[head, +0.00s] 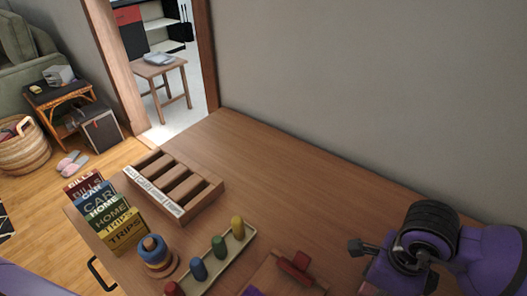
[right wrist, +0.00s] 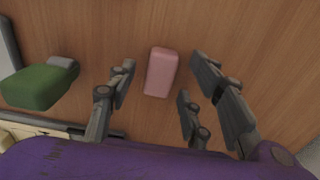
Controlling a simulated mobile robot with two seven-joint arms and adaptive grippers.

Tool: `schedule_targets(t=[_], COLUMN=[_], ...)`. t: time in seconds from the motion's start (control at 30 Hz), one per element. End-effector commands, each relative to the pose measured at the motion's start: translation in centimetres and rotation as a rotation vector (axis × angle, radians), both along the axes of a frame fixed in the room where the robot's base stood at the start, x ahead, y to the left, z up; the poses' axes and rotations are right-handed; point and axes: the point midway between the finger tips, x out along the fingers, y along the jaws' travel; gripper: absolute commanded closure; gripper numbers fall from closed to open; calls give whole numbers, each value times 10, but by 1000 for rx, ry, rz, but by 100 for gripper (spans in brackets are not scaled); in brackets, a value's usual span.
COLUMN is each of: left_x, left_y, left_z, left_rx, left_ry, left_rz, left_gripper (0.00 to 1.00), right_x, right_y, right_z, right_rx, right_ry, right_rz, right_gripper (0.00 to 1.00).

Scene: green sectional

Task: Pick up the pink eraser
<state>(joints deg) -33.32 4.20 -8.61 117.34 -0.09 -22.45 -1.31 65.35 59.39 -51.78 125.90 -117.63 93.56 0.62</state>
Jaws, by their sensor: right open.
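The pink eraser (right wrist: 161,72) is a small rounded block lying on the brown wooden tabletop in the right wrist view. My right gripper (right wrist: 164,80) is open and empty. Its dark fingers show to the left and right of the eraser, with bare wood visible between them and it. I cannot tell how high the fingers are above the table. In the head view the right gripper (head: 362,248) is over the right part of the table. My left gripper is not in view.
A green object with a grey end (right wrist: 38,87) lies left of the eraser. The head view shows a red item (head: 296,264) on a board, a tray of coloured pegs (head: 212,272), a ring stacker (head: 155,252), labelled boxes (head: 118,222) and a slotted wooden organizer (head: 200,205). The table's back is clear.

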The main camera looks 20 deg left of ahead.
Motion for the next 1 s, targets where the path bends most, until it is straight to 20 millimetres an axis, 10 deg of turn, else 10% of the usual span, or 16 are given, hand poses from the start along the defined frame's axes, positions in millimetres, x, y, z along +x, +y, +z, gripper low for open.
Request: schedule_targets(t=[0.2, 0.57, 1.0], left_x=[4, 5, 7], left_y=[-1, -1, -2], left_z=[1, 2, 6], left_rx=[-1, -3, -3], left_ry=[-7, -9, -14], left_rz=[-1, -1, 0], left_gripper=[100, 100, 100], right_x=[0, 0, 6], right_y=[0, 0, -2], right_z=[-1, -1, 7], right_rx=[1, 1, 0], right_ry=[0, 0, -3], right_rz=[0, 0, -2], right_gripper=[53, 100, 100])
